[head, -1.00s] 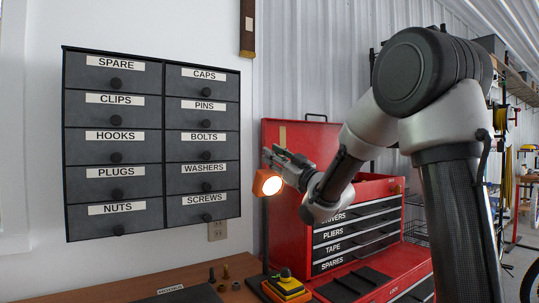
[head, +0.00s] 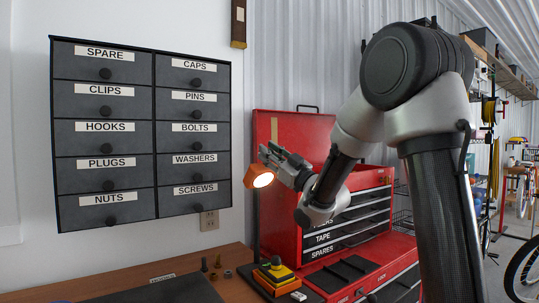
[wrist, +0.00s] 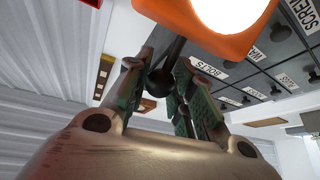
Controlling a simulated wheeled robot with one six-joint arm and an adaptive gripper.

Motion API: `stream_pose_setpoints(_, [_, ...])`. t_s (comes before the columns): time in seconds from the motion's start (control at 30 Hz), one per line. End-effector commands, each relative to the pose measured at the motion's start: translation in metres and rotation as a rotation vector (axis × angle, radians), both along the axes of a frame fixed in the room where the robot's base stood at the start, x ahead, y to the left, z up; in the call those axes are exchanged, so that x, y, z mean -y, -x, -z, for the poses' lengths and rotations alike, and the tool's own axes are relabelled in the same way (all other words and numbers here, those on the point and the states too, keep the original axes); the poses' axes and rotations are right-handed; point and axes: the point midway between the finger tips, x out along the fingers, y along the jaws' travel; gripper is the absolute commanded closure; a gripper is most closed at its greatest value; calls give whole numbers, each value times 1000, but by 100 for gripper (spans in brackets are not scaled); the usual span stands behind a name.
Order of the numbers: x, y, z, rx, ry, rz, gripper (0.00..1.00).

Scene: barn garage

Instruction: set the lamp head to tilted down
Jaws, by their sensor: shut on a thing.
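The lamp head (head: 252,174) is a small orange box with a lit white face, on a thin dark post (head: 255,222) above the bench. In the head view its lit face points toward the camera side and somewhat down. In the wrist view the lamp head (wrist: 190,28) fills the top, its glowing face close to the camera. My gripper (head: 268,154) is at the top of the lamp head. In the wrist view its green-padded fingers (wrist: 160,84) are around a dark stem with a round knob (wrist: 160,81), shut on it.
A wall drawer cabinet (head: 152,135) with labelled drawers hangs left of the lamp. A red tool chest (head: 285,135) stands just behind and right.

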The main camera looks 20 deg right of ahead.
Motion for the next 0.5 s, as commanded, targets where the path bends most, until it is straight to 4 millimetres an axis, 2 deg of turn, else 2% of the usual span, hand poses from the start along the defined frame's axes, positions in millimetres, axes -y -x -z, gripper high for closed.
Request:
stream_pose_setpoints(0.03, [0, 1, 2, -3, 0, -1, 100])
stream_pose_setpoints(0.07, [0, 1, 2, -3, 0, -1, 74])
stream_pose_setpoints(0.17, [0, 1, 1, -3, 0, -1, 56])
stream_pose_setpoints(0.2, [0, 1, 1, -3, 0, -1, 53])
stream_pose_setpoints(0.5, [1, 1, 2, -2, 0, 0, 53])
